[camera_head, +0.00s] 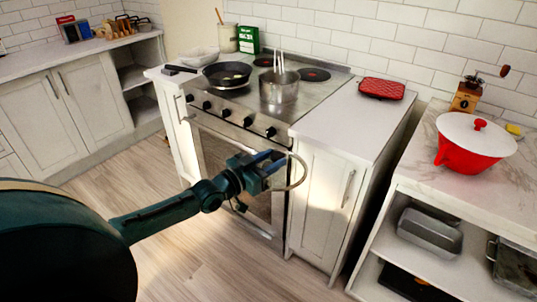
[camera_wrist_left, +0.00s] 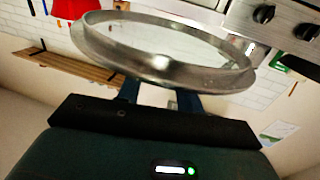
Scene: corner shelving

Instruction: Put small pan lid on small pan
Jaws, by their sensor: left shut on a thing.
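A round glass lid with a metal rim (camera_head: 303,172) is in my left gripper (camera_head: 266,165), held in front of the oven and tilted steeply. My right gripper is not in view.
The stove (camera_head: 235,110) has knobs along its front edge. A white counter (camera_head: 345,120) with a red patterned item (camera_head: 381,88) adjoins it on the right. A red pot with a white lid (camera_head: 470,160) stands on the right shelf unit. The floor before the oven is clear.

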